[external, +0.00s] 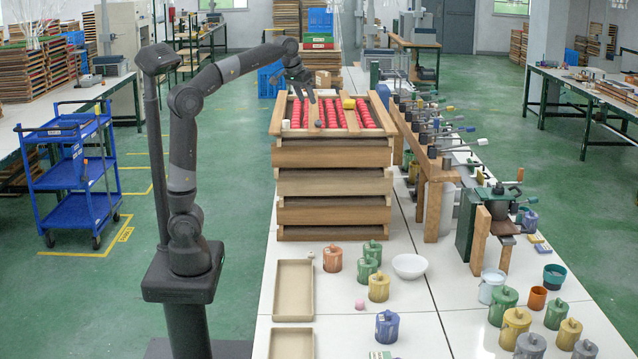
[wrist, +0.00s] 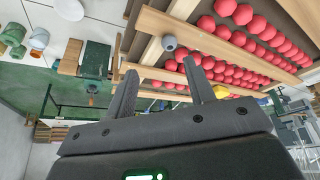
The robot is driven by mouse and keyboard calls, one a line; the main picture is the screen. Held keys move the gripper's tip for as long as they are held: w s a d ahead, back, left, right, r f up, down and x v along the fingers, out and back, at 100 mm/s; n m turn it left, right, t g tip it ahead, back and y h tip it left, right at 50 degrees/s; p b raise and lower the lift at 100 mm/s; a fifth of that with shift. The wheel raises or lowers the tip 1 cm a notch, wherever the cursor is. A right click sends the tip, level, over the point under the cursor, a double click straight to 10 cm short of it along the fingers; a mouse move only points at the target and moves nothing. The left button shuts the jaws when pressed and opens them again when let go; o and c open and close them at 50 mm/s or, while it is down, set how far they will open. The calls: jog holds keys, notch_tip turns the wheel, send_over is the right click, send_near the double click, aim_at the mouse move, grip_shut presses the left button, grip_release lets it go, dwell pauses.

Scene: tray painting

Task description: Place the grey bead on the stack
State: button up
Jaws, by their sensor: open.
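The stack of wooden trays (external: 334,183) stands on the white table, its top tray holding rows of red balls. A small grey bead (external: 318,124) shows at the near edge of the top tray. In the wrist view the grey bead (wrist: 169,43), with a dark hole in it, is at the tray's wooden edge, beyond my fingertips and apart from them. My gripper (external: 305,97) is above the left part of the top tray, fingers pointing down. In the wrist view my gripper (wrist: 160,68) is open, with nothing held between its fingers.
A yellow block (external: 348,103) lies on the top tray among the red balls. A small whitish piece (external: 286,124) is at its near left corner. A row of clamps (external: 432,135) stands close on the right. Lidded pots and a white bowl (external: 410,266) stand in front.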

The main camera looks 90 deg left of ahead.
jog(key=s+d+f+m+h, duration=0.1)
jog(key=s+d+f+m, duration=0.1)
jog(key=s+d+f, duration=0.3)
jog(key=s+d+f+m+t+h, duration=0.1)
jog(key=s+d+f+m, duration=0.2)
jog(key=d+f, duration=0.9)
jog(key=s+d+f+m, duration=0.3)
jog(key=s+d+f, duration=0.5)
jog(key=s+d, duration=0.1)
jog(key=shift+s+d+f+t+h, duration=0.2)
jog(key=shift+d+t+h, duration=0.2)
jog(key=shift+d, duration=0.2)
